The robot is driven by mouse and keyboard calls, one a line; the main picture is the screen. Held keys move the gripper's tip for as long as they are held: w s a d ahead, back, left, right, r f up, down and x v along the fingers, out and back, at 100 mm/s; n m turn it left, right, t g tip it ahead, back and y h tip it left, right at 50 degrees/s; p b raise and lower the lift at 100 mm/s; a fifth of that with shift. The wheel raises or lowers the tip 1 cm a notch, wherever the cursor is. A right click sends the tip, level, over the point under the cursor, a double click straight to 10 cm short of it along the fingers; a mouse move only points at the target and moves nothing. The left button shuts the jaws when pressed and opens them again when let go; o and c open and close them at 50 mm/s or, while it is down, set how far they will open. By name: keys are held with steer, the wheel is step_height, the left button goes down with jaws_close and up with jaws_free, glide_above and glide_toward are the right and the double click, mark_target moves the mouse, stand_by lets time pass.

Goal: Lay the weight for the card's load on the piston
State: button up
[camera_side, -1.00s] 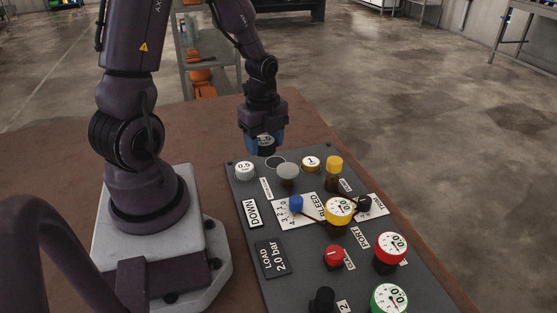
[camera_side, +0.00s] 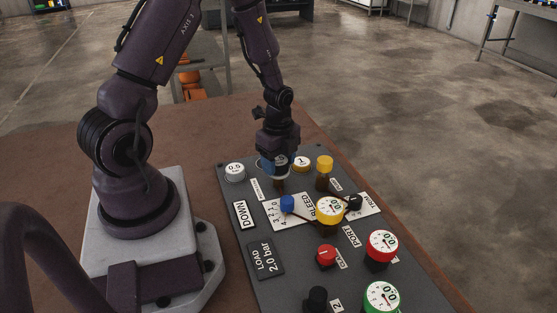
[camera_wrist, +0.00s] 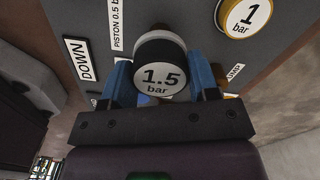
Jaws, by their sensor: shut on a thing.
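My gripper (camera_side: 275,163) points down over the far part of the grey panel, above the piston post (camera_side: 279,186). Its blue fingers are shut on the 1.5 bar weight, a dark disc with a silver face (camera_wrist: 161,77) seen between the fingers in the wrist view. The gripper and weight hide the piston's top. I cannot tell whether the weight touches it. The load card (camera_side: 266,258) reads 2.0 bar. The 0.5 weight (camera_side: 234,170) is left of my gripper, and the gold-rimmed 1 bar weight (camera_side: 302,163) is right; it also shows in the wrist view (camera_wrist: 246,14).
A yellow-capped post (camera_side: 325,166) stands close on the right. Nearer are a blue knob (camera_side: 287,203), a yellow gauge (camera_side: 330,209), a black knob (camera_side: 354,202), a red knob (camera_side: 326,255), and red and green gauges (camera_side: 382,244). A DOWN plate (camera_side: 243,214) lies left.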

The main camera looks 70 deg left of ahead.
mark_target(279, 161)
steer(key=o, duration=1.2)
steer(key=shift+f, duration=0.1)
step_height(279, 161, up, 12)
steer(key=s+d+r+n+t, duration=0.2)
steer(key=s+d+r+n, duration=0.3)
steer(key=d+r+n, duration=0.1)
steer(key=s+d+r+n+t, duration=0.3)
steer(key=s+d+r+n, duration=0.2)
steer(key=d+r+n, duration=0.2)
steer(key=shift+d+r+n+t, duration=0.3)
steer(key=shift+d+r, duration=0.95)
steer(key=shift+r, duration=0.65)
